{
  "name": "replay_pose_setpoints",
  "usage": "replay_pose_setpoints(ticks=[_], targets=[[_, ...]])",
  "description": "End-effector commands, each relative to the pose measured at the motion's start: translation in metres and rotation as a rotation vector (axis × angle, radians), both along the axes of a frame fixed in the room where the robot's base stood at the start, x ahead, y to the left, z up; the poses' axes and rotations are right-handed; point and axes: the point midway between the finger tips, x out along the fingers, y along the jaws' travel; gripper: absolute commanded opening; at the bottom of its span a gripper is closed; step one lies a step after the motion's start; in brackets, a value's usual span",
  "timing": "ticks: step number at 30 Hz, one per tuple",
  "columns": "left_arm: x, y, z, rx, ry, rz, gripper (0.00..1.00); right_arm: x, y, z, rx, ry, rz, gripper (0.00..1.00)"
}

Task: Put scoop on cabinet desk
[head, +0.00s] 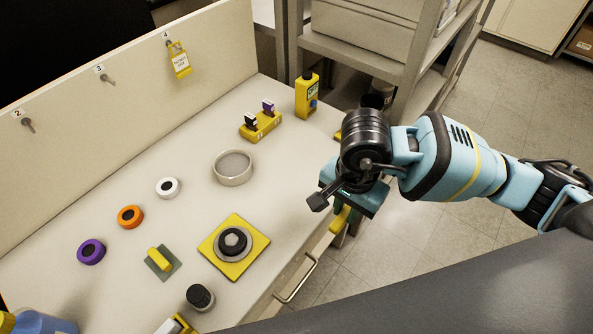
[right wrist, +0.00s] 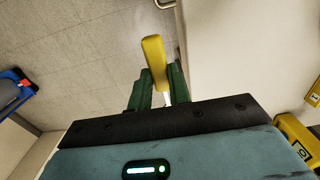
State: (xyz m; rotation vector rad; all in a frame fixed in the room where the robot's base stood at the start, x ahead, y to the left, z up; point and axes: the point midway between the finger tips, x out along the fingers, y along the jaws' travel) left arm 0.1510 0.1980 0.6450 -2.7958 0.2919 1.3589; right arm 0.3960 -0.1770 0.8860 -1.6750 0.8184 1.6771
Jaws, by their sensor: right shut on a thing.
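My right gripper (head: 345,207) is over the right edge of the white cabinet desk (head: 190,215). In the right wrist view its green fingers (right wrist: 158,88) are shut on the yellow handle of the scoop (right wrist: 154,58). The scoop also shows in the head view as a yellow piece (head: 340,220) below the gripper; the rest of it is mostly hidden. The floor shows behind it in the wrist view, beside the desk's edge. My left gripper is not in view.
The desk bears a round sieve-like dish (head: 233,168), a yellow plate with a dark knob (head: 234,244), a yellow block on a green pad (head: 163,262), coloured rings (head: 130,216) and a yellow device (head: 307,95). A metal shelf (head: 405,65) stands behind. Free desk surface lies right of the dish.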

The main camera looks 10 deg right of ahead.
Motion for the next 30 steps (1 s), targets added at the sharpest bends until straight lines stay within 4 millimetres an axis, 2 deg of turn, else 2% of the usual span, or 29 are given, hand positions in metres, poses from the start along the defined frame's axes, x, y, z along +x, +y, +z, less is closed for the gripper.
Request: replay_pose_setpoints(ticks=[3,18,24,30], targets=[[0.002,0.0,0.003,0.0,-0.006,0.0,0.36,0.024,0.006,0.0,0.001,-0.002,-0.001,0.0],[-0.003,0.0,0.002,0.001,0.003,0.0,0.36,0.112,0.023,-0.01,0.001,0.0,-0.001,0.0],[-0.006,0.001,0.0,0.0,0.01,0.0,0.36,0.131,0.027,-0.012,0.001,0.0,0.001,0.0],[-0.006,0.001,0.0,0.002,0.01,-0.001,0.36,0.135,0.027,-0.012,0.001,-0.001,0.002,0.0]])
